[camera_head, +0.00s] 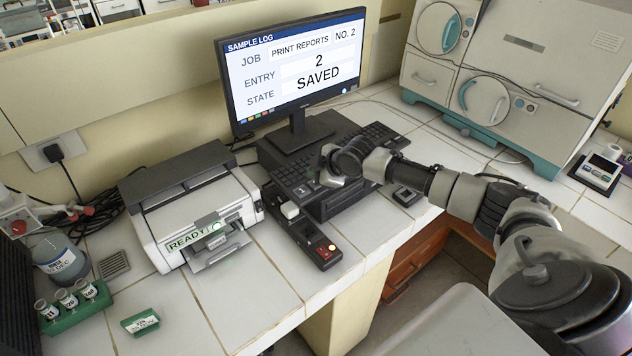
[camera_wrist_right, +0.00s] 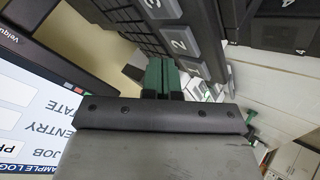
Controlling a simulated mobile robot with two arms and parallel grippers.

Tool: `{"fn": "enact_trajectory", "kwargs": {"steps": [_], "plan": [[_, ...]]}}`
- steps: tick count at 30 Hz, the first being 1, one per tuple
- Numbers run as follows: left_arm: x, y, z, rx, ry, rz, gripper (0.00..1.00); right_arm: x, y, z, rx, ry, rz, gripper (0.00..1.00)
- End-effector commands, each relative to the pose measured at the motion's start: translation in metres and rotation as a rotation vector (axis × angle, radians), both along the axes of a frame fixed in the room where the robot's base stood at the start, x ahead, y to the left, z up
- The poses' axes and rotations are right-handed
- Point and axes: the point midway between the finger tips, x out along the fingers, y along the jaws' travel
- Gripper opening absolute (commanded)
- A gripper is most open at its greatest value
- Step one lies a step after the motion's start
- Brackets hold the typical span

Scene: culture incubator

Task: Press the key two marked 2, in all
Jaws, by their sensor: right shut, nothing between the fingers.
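The key marked 2 (camera_wrist_right: 180,43) shows in the right wrist view as a grey key on the dark keyboard (camera_head: 290,178). My right gripper (camera_head: 329,179) is over the keyboard's front edge in the head view. Its green fingertips (camera_wrist_right: 161,70) are shut and empty, beside the key marked 2 in the wrist view; I cannot tell whether they touch any key. In the head view the gripper hides part of the keyboard. The monitor (camera_head: 291,65) reads JOB PRINT REPORTS NO. 2, ENTRY 2, STATE SAVED. My left gripper is not in view.
A printer (camera_head: 195,212) showing READY stands left of the keyboard. A small black device (camera_head: 321,248) with red and lit parts lies in front. A green tube rack (camera_head: 75,300) is at the left. The incubator (camera_head: 510,75) stands at the back right. Front-middle tiles are clear.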

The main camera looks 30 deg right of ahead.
Motion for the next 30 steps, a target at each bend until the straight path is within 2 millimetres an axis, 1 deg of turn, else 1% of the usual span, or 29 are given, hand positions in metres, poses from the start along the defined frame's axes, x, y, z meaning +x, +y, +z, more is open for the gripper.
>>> {"fn": "enact_trajectory", "kwargs": {"steps": [5,15,17,19,30], "plan": [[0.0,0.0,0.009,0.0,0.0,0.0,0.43,0.0,0.0,0.01,0.001,-0.001,0.001,0.0],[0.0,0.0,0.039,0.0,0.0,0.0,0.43,0.0,0.0,0.045,0.0,0.0,0.0,0.0],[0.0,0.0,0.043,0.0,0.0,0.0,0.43,0.0,0.0,0.05,0.0,0.0,0.0,0.0],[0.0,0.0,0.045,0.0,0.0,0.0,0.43,0.0,0.0,0.052,0.0,0.0,0.0,0.0],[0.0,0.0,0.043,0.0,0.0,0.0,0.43,0.0,0.0,0.05,0.0,0.0,0.0,0.0]]}}
